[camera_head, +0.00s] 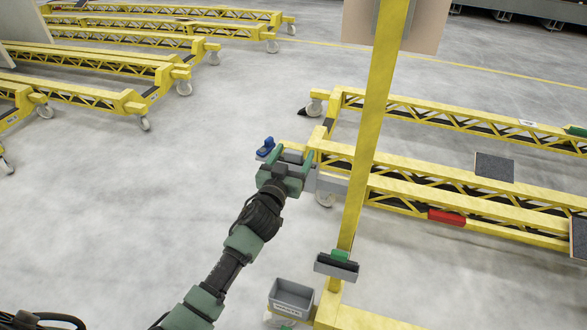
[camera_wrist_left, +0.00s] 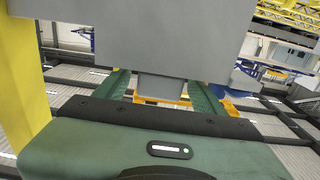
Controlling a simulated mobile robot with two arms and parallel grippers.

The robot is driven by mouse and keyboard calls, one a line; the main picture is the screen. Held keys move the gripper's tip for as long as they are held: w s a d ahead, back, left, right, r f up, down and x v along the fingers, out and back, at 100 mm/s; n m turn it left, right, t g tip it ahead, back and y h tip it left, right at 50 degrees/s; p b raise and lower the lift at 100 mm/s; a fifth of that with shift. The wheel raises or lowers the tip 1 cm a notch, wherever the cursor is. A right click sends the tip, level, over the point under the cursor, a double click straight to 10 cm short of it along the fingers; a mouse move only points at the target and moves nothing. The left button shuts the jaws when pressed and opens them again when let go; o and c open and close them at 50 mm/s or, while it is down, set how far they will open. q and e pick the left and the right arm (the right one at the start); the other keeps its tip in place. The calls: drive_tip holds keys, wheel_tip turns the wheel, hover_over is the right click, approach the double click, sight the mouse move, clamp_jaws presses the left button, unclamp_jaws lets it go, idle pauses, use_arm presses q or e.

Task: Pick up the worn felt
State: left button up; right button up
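I cannot tell for sure which piece is the worn felt. A dark grey, speckled flat pad (camera_head: 494,166) lies on the right trolley's beam, and another dark pad (camera_head: 579,238) shows at the right edge. My left gripper (camera_head: 287,157) is beside the end of the yellow trolley frame, near the upright post. Its green fingers are spread apart in the left wrist view (camera_wrist_left: 163,92). A grey slab (camera_wrist_left: 175,40) there hides the fingertips, and a smaller grey part shows between the fingers. My right gripper is not in view.
A yellow upright post (camera_head: 372,120) stands right of my left gripper. A small blue object (camera_head: 265,147) is by the fingers. A grey bin (camera_head: 291,297) is at the post's foot. A red piece (camera_head: 447,217) is on the beam. Yellow trolleys (camera_head: 130,65) stand back left; floor between is clear.

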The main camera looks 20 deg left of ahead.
use_arm(q)
clamp_jaws()
drive_tip(key=shift+r, duration=0.1)
drive_tip(key=shift+r, duration=0.6)
wheel_tip(320, 180, up, 19)
drive_tip(key=shift+f, duration=0.2)
drive_tip(key=shift+r, duration=0.2)
drive_tip(key=shift+r+p, duration=0.75)
drive_tip(key=shift+p, duration=0.2)
drive_tip(key=shift+r, duration=0.15)
